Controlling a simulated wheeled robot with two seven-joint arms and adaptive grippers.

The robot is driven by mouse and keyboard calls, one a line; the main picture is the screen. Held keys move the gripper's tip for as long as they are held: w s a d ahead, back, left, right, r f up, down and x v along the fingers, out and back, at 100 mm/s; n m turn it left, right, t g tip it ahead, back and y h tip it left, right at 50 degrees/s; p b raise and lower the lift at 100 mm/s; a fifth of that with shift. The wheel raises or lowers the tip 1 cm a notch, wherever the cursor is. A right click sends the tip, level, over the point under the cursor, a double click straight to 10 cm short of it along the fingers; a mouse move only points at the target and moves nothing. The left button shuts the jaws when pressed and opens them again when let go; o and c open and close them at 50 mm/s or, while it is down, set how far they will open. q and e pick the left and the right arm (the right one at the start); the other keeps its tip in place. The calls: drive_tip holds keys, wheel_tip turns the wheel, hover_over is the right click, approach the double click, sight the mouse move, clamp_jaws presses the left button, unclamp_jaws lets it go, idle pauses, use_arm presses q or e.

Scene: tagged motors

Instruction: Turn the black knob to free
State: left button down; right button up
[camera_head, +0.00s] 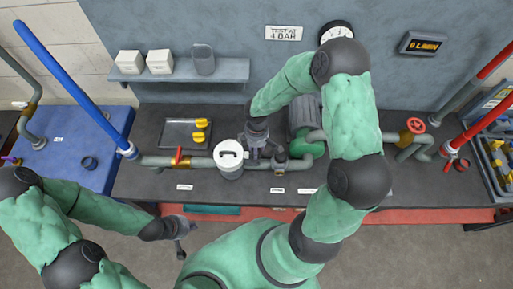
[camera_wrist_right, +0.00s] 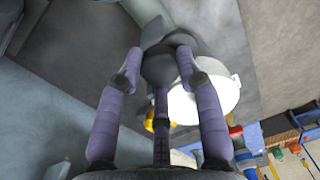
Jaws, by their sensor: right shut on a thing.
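The black knob (camera_wrist_right: 160,68) shows in the right wrist view as a dark rounded piece between the fingertips. My right gripper (camera_wrist_right: 158,58) is shut on it, with purple-grey fingers around its sides. In the head view my right gripper (camera_head: 256,150) reaches down to the pipe line on the bench, just right of the white-lidded canister. The gripper hides most of the knob there, and I cannot read its turn angle. My left gripper (camera_head: 184,238) hangs in front of the bench, away from everything; its fingers look spread and empty.
A white-lidded canister (camera_head: 229,158) stands close left of the right gripper. A red-handled valve (camera_head: 180,158), a grey tray (camera_head: 180,134) with yellow pieces and a wall shelf (camera_head: 190,73) lie left.

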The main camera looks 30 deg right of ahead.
drive_tip(key=shift+n, duration=0.3)
drive_tip(key=o, duration=1.1)
drive_tip(key=shift+o, duration=0.2)
wheel_tip(320, 180, up, 12)
drive_tip(key=shift+w, duration=0.25)
drive_tip(key=shift+d, duration=0.1)
